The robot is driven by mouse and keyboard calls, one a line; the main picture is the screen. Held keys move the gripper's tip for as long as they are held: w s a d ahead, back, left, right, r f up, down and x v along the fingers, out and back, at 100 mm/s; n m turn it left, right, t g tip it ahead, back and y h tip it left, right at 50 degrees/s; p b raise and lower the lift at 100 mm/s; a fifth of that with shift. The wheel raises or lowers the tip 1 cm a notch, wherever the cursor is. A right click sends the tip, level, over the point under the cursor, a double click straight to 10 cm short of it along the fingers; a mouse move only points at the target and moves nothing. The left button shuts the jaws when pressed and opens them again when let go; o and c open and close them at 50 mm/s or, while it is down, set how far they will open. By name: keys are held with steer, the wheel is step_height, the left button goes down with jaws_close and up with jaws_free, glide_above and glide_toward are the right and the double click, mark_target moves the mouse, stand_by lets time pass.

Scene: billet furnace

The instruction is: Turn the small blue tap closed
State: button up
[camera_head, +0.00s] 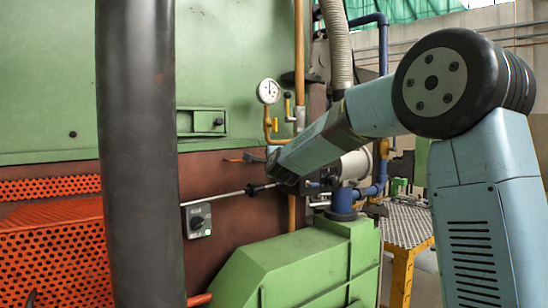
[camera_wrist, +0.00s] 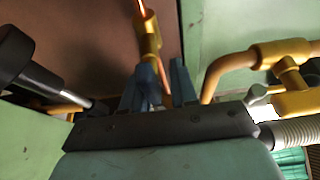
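My gripper (camera_wrist: 163,82) shows in the wrist view with its slate-blue fingers apart, pointing up toward brass piping. A small blue piece (camera_wrist: 148,78), which looks like the blue tap, stands close to the left finger, just under a brass pipe fitting (camera_wrist: 149,38). I cannot tell whether it touches a finger. In the head view my gripper (camera_head: 276,165) is at the furnace's red-brown wall, below the round gauge (camera_head: 269,91). Its fingertips are hard to make out there, and I cannot pick out the tap in that view.
A copper pipe with a brass valve (camera_wrist: 285,70) is right of the gripper. A dark rod with a thick black end (camera_wrist: 20,60) is at left. A black column (camera_head: 138,150) and a green housing (camera_head: 300,265) stand in front of the furnace. Blue pipes (camera_head: 383,50) run at right.

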steer(key=shift+o, duration=1.1)
steer(key=shift+f, duration=0.1)
steer(key=shift+s, duration=0.1)
steer(key=v, duration=1.4)
steer(key=s+d+f+n+g+h, duration=0.1)
steer(key=s+d+f+n+g, duration=0.3)
steer(key=s, duration=0.7)
steer(key=s+d+f+n+g+h, duration=0.1)
steer(key=s+d+f+n+g, duration=0.3)
steer(key=s+d, duration=0.5)
steer(key=s+d+f+n+g+h, duration=0.1)
steer(key=s+d+f+n+g, duration=0.3)
steer(key=s, duration=0.9)
steer(key=d+f+n, duration=0.3)
steer(key=f, duration=0.2)
steer(key=shift+s+d+n+h, duration=0.2)
steer(key=shift+s+n+h, duration=0.15)
steer(key=shift+n+h, duration=0.05)
steer(key=shift+w+d, duration=0.2)
